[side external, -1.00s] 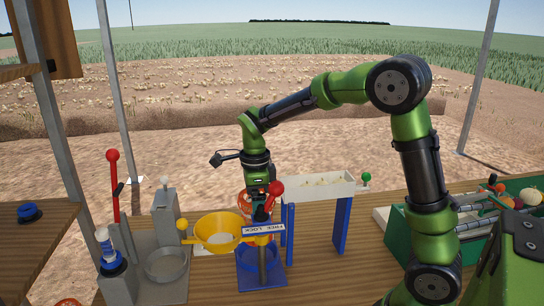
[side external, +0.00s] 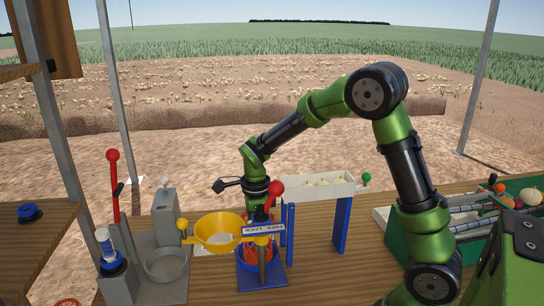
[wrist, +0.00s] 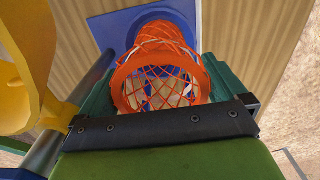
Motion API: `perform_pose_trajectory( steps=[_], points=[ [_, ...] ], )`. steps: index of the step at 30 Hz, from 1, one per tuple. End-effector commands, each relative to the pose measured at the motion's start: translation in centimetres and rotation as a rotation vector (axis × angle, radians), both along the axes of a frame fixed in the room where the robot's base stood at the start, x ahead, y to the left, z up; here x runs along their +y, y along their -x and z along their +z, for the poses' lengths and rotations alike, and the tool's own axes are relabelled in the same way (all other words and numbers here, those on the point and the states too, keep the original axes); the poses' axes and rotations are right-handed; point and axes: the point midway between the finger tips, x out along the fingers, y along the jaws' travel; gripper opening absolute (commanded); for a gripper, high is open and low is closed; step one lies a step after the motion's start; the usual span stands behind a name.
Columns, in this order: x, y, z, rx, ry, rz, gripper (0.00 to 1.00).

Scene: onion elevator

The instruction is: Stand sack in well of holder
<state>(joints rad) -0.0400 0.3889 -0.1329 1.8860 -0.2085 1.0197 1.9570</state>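The sack is an orange net with a solid orange rim (wrist: 122,92). In the wrist view, the ridged green fingers of my gripper (wrist: 160,90) lie against both sides of the rim. In the side view my gripper (side external: 257,212) is low over the blue holder (side external: 276,281), partly behind the post and sign. The sack's netting (side external: 251,248) shows upright below it, at the well of the holder. The holder's blue base also shows in the wrist view (wrist: 113,30) beneath the sack. The sack's bottom is hidden, so I cannot tell if it touches the well floor.
A yellow funnel (side external: 219,244) is close on the left of my gripper. A "FREE LOCK" sign (side external: 263,229) and red knob (side external: 276,189) stand in front. A white trough (side external: 318,187) on blue legs is to the right, and a grey stand (side external: 166,230) is farther left.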

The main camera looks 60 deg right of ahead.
Motion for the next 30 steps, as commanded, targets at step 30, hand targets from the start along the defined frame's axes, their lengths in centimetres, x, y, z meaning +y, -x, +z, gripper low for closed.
perform_pose_trajectory(
  steps=[30],
  points=[
    [0.0,0.0,12.1,-0.001,0.001,0.000,1.00]
  ],
)
